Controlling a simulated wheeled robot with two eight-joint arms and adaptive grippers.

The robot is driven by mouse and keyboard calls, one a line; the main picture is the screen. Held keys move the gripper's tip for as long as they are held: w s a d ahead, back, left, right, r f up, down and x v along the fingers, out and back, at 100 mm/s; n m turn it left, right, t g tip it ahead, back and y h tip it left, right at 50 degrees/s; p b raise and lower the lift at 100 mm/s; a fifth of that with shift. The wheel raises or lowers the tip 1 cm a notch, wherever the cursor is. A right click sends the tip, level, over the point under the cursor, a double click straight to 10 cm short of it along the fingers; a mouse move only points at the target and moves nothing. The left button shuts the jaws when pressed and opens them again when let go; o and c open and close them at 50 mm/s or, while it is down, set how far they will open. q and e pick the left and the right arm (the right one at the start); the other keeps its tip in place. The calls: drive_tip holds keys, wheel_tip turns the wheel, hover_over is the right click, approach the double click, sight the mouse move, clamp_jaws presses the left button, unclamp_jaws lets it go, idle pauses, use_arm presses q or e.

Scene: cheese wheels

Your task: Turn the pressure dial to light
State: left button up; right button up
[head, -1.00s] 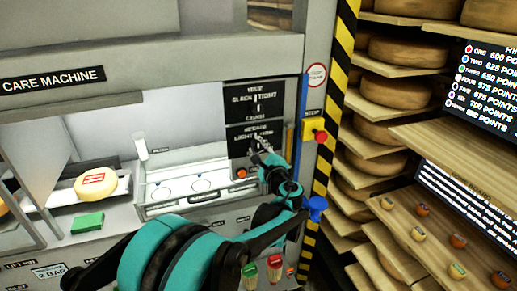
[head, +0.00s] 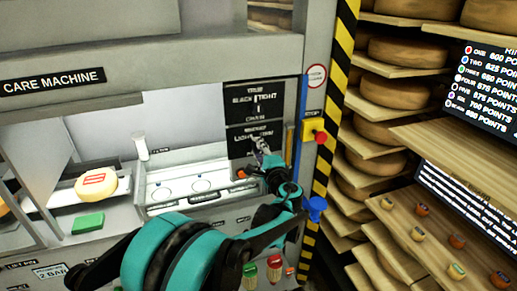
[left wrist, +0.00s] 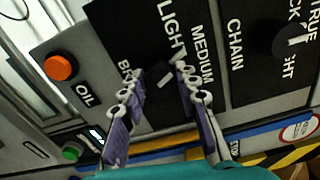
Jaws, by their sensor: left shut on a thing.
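The pressure dial (left wrist: 160,77) is a dark knob with a pale pointer mark on a black plate lettered LIGHT, MEDIUM and a partly hidden word starting BR. My left gripper (left wrist: 157,78) has its two fingers on either side of this dial and is shut on it. In the head view my left gripper (head: 262,146) reaches the lower black plate (head: 240,147) on the machine's right side. The fingers hide most of the dial there. The pointer's exact setting is hard to tell. My right gripper is not in view.
Another dial (left wrist: 291,40) sits on the neighbouring plate lettered CHAIN. An orange button (left wrist: 61,67) marked OIL and a green button (left wrist: 72,151) are nearby. A yellow stop box (head: 313,130) with a red button is right of the plates. Cheese shelves (head: 375,130) stand further right.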

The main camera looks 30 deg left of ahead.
use_arm(q)
drive_tip(key=shift+n, duration=1.9)
drive_tip(key=o, duration=1.1)
drive_tip(key=shift+o, duration=0.2)
drive_tip(key=v, duration=1.2)
drive_tip(key=shift+s+a+f, duration=0.1)
